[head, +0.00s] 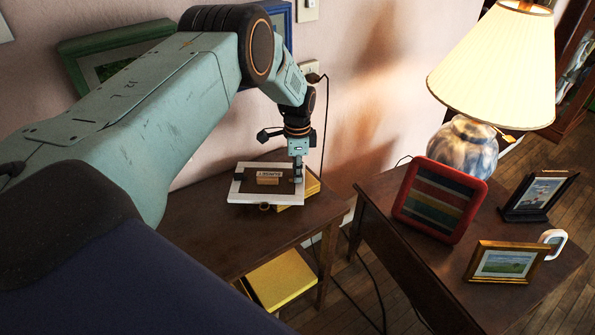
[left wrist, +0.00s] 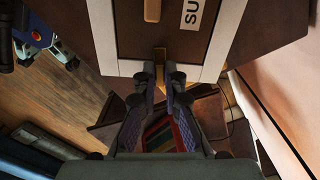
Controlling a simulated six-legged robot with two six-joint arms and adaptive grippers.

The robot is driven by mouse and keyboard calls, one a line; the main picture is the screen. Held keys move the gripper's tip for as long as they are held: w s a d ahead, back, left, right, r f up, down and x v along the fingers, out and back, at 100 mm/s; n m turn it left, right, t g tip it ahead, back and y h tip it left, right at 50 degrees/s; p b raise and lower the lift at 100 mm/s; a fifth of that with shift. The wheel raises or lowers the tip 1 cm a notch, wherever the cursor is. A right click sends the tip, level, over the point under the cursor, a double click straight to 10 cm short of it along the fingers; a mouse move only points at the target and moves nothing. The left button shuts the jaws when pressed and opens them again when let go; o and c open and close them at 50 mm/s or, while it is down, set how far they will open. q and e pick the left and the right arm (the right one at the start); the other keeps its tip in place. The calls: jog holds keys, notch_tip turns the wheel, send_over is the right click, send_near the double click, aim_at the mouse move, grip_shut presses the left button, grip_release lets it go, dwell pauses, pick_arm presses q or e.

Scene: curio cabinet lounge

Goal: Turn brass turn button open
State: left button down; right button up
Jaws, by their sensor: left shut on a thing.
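The brass turn button (left wrist: 160,57) is a small tan-gold piece at the edge of a dark panel in the left wrist view. My left gripper (left wrist: 160,72) has its two fingertips close around it, shut on it. In the head view my left gripper (head: 297,178) points down at the right side of the white-framed brown panel (head: 236,190), and the button is hidden there. A light wooden block (head: 267,181) sits on the panel beside a white label. The label also shows in part in the left wrist view (left wrist: 191,14). My right gripper is not in view.
The panel lies on a brown wooden table (head: 190,235), with a yellow book (head: 312,186) by its right side. Another yellow item (head: 281,279) lies on the lower shelf. A second table (head: 400,250) at right holds a lamp (head: 463,145) and several picture frames. A cord hangs between the tables.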

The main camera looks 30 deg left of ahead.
pick_arm(q)
jog(key=shift+w, duration=0.15)
jog(key=shift+n, duration=0.9)
jog(key=n, duration=0.2)
jog(key=shift+n+b, duration=0.3)
jog(key=shift+b, duration=0.1)
jog(key=n, duration=0.3)
jog(key=shift+s+d+n, duration=0.2)
jog(key=shift+n, duration=0.2)
jog(key=n, duration=0.4)
jog(key=shift+d, duration=0.1)
jog(key=n, duration=0.5)
jog(key=shift+d+n, duration=0.1)
jog(key=shift+n, duration=0.2)
